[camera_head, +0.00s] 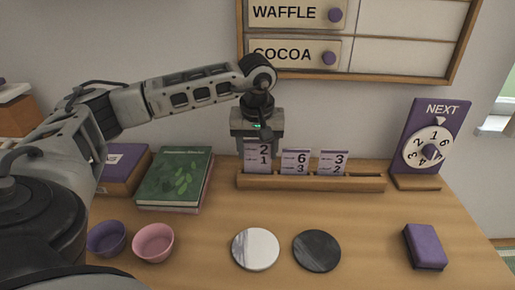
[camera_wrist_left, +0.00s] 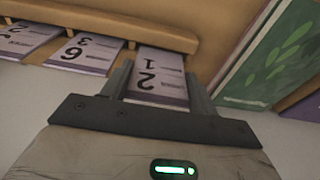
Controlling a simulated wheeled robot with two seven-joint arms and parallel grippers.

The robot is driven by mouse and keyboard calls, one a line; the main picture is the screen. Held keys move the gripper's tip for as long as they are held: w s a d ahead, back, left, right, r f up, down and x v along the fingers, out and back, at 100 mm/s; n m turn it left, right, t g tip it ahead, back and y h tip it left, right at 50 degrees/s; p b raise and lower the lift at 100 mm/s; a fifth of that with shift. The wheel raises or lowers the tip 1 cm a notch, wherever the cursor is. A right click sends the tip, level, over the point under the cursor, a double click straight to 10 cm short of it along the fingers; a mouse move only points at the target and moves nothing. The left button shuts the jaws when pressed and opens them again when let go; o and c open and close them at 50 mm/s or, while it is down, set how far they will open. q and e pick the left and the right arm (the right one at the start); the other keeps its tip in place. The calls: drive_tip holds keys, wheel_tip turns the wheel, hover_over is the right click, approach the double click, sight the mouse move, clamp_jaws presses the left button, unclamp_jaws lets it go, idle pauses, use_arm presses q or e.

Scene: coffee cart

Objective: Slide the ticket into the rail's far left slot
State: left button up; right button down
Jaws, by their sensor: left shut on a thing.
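The ticket (camera_head: 257,164), a pale lilac card marked 2 and 1, stands upright at the left end of the wooden rail (camera_head: 310,185). My left gripper (camera_head: 259,153) points down from above and is shut on the ticket's upper part. In the left wrist view the ticket (camera_wrist_left: 158,72) lies between both fingers (camera_wrist_left: 158,82), its lower end meeting the rail (camera_wrist_left: 130,27). I cannot tell how deep its lower edge sits in the slot. My right gripper is not in view.
Two more tickets, marked 6 and 3 (camera_head: 296,162) and 3 and 2 (camera_head: 333,162), stand in the rail to the right. A green book (camera_head: 176,174) lies left of it. A purple dial stand (camera_head: 428,145) is at the right. Bowls and coasters lie in front.

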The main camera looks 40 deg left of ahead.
use_arm(q)
drive_tip(key=shift+f, duration=0.25)
drive_tip(key=shift+f+b, duration=0.6)
drive_tip(key=o, duration=1)
